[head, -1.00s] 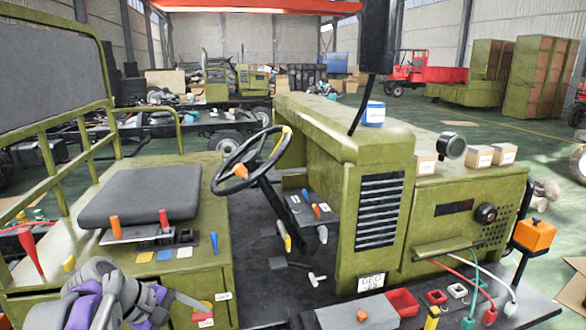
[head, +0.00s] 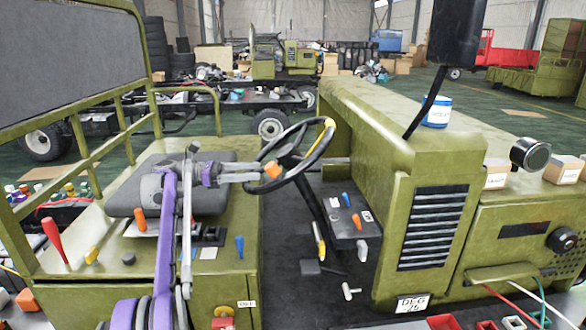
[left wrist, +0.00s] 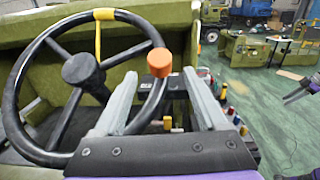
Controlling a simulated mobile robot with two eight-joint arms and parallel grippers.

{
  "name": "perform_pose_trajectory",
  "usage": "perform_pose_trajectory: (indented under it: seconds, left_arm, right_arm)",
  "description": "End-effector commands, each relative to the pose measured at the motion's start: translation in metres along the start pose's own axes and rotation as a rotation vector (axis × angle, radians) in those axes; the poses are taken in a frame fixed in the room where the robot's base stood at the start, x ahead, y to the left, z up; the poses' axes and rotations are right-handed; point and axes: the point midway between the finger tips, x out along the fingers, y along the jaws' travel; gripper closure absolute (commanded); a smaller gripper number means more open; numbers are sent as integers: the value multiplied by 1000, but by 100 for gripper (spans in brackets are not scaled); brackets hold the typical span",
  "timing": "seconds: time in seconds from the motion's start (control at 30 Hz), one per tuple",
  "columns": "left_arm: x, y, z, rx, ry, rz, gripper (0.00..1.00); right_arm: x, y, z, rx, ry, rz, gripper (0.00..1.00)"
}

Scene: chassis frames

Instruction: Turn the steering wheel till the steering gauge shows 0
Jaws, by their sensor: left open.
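The black steering wheel (head: 312,159) stands tilted above the seat area in the head view. Its rim carries a yellow band (head: 328,123) and an orange knob (head: 272,170). My left gripper (head: 258,172) is open, with its fingers reaching from the left to the knob. In the left wrist view, the orange knob (left wrist: 159,62) shows between the two spread fingertips (left wrist: 159,80), with gaps on both sides. A round black gauge (head: 530,153) sits on the hood; its reading is not legible, and I cannot tell whether it is the steering gauge.
The dark seat (head: 200,180) lies under my left arm. A red lever (head: 55,240) and an orange lever (head: 139,218) stand near it. A small switch panel (head: 345,218) is below the wheel. The green hood (head: 385,130) bounds the right side.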

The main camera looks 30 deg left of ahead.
Motion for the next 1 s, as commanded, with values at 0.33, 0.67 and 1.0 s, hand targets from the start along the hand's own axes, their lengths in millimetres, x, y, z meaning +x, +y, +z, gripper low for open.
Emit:
perform_pose_trajectory:
  seconds: [0.33,0.67,1.0]
  left_arm:
    - [67,-1,-1,2,2,-3,26]
    - [93,-1,-1,2,2,-1,26]
    - [93,-1,-1,2,2,-1,46]
  right_arm:
    - [2,0,3,0,-3,0,50]
    - [2,0,2,0,-2,0,50]
    - [2,0,2,0,-2,0,50]
